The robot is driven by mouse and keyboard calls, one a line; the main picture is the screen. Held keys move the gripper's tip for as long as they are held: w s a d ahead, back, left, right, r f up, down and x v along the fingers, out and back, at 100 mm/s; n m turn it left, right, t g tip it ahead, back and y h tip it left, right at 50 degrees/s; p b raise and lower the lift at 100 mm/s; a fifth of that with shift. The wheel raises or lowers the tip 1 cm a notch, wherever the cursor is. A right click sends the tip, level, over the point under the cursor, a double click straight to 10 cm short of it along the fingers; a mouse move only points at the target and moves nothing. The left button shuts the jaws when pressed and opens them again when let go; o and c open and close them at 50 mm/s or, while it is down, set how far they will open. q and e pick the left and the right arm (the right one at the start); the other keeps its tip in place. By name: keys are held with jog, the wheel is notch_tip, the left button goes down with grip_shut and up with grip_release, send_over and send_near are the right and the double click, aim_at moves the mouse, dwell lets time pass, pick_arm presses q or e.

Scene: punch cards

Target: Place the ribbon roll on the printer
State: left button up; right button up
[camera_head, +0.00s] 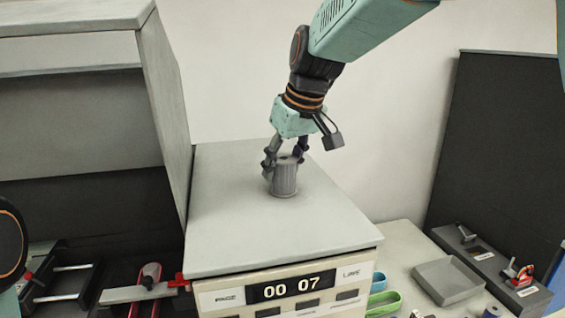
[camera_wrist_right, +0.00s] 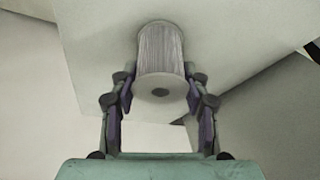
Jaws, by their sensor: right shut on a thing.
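A grey ribbon roll (camera_head: 285,180) stands upright at the top of the printer (camera_head: 300,232), a box with a flat light-grey top and a "00 07" display on its front. My right gripper (camera_head: 285,158) comes down from above and is shut on the roll. In the right wrist view, the two fingers of the right gripper (camera_wrist_right: 160,95) sit on either side of the ribbon roll (camera_wrist_right: 160,55). Whether the roll's base touches the printer top is hard to tell. My left gripper is not in view; only a dark part of my arm shows at the left edge.
A tall grey cabinet (camera_head: 165,75) stands left of the printer. At the right are a grey tray (camera_head: 448,280), a dark panel (camera_head: 497,150) and a red-handled tool (camera_head: 520,275). Green loops (camera_head: 383,300) lie beside the printer. The rest of the printer top is clear.

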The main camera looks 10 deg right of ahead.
jog(key=o, duration=0.9)
jog(key=shift+w+f, duration=0.1)
jog(key=shift+w, duration=0.15)
jog(key=o, duration=0.3)
jog(key=shift+s+a+r, duration=0.2)
jog(key=shift+s+a, duration=0.1)
jog(key=shift+s, duration=0.05)
jog(key=shift+s+a+r, duration=0.1)
jog(key=shift+s, duration=0.15)
jog(key=shift+w+d, duration=0.25)
jog(key=shift+d, duration=0.05)
jog(key=shift+w+d+r, duration=0.1)
jog(key=shift+d+r, duration=0.05)
jog(key=shift+r, duration=0.1)
jog(key=b+v, duration=0.1)
jog(key=v, duration=1)
jog(key=shift+b, duration=0.4)
